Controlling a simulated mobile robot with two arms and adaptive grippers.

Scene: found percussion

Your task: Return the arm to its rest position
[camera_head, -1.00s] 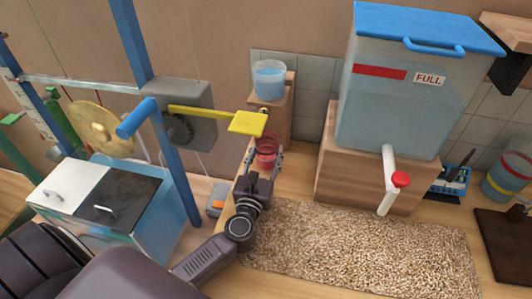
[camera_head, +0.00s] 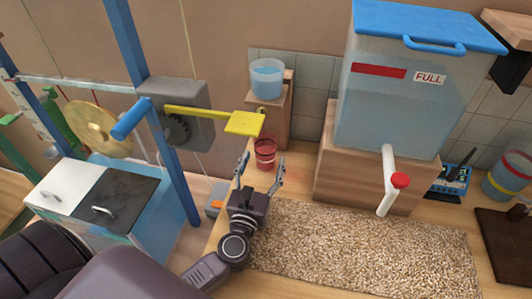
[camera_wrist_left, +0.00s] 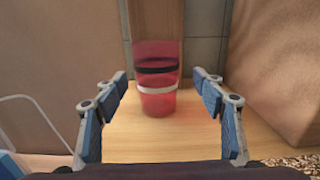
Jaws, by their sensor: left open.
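My left gripper (camera_head: 260,170) is open and empty in the head view, with its fingers pointing away toward the back. A red cup (camera_head: 264,154) with dark and white bands stands upright on the wooden surface just beyond the fingertips. In the left wrist view the red cup (camera_wrist_left: 156,85) shows ahead between the two spread fingers (camera_wrist_left: 162,85), apart from both. My right gripper is not in view.
A wooden block with a clear cup of blue liquid (camera_head: 267,78) stands behind the red cup. A yellow paddle (camera_head: 244,122) reaches over from a grey box. A tank marked FULL (camera_head: 400,110) with a spout stands right. A speckled mat (camera_head: 360,250) lies in front.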

